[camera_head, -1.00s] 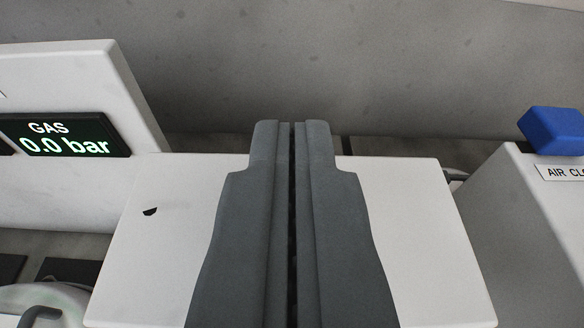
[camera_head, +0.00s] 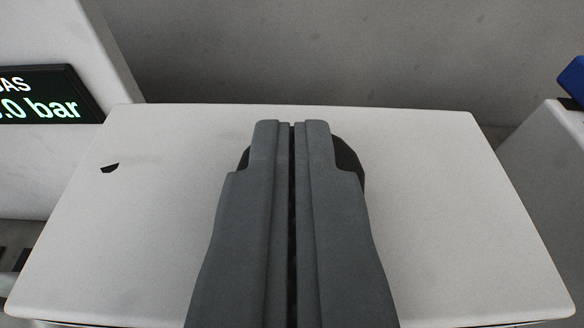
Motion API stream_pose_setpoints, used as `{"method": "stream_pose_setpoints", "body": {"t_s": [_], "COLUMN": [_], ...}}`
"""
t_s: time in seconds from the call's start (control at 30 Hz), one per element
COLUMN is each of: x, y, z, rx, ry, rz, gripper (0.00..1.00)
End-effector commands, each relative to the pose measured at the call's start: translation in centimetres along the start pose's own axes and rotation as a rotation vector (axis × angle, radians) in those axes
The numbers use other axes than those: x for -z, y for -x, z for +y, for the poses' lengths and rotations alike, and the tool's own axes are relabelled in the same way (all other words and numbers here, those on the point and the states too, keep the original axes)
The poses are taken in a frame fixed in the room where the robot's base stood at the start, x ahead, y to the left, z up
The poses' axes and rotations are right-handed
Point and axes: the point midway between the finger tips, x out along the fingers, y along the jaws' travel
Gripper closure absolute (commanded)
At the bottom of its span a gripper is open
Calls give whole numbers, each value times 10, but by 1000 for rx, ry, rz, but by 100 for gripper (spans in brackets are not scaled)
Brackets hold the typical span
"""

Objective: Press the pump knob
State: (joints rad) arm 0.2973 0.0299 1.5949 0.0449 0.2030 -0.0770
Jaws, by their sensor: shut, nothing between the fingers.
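My gripper (camera_head: 292,124) is shut and empty, its two grey fingers side by side in the middle of the view, over a white box (camera_head: 430,200). A dark, rounded shape (camera_head: 348,160) shows on both sides of the fingertips, with its middle hidden behind them. It may be the pump knob or a shadow; I cannot tell which. I also cannot tell whether the fingertips touch it.
A small black mark (camera_head: 110,168) is on the left of the white box's top. A gas display (camera_head: 45,95) on a white panel stands at the left. A blue part (camera_head: 572,80) on another white housing is at the right edge. A grey surface lies behind.

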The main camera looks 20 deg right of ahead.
Motion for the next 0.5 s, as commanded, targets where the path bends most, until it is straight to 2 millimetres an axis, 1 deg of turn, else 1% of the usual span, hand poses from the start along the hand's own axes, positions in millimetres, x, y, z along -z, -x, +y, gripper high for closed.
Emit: {"method": "stream_pose_setpoints", "body": {"t_s": [0.03, 0.27, 0.37, 0.5], "x": [-3, -2, 4, 21], "y": [-1, -1, 2, 9], "z": [0, 0, 0, 0], "rx": [0, 0, 1, 1], "ry": [0, 0, 1, 1], "rz": [-6, -7, -5, -3], "gripper": [100, 100, 100, 100]}}
